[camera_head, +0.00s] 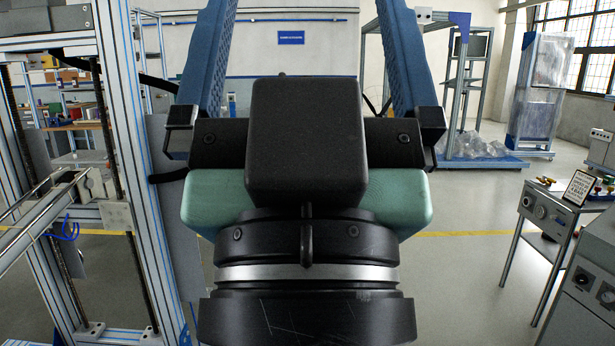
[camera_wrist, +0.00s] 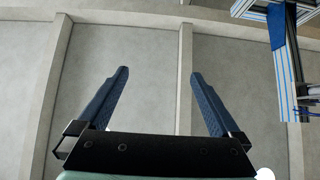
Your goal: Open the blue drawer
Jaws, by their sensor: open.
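I cannot make out a blue drawer in either view. My gripper (camera_head: 308,30) fills the middle of the head view, its two blue fingers pointing up and cut off by the top edge. In the wrist view my gripper (camera_wrist: 160,74) shows both blue fingers wide apart with nothing between them. It is open, empty and touching nothing that I can see. My gripper and wrist hide the middle of the room in the head view.
An aluminium frame machine (camera_head: 130,150) stands close on the left. A grey console table (camera_head: 548,215) stands at the right, near a grey cabinet (camera_head: 595,280). A blue-based rack (camera_head: 480,160) with wrapped goods is further back. The floor (camera_head: 470,270) between is clear.

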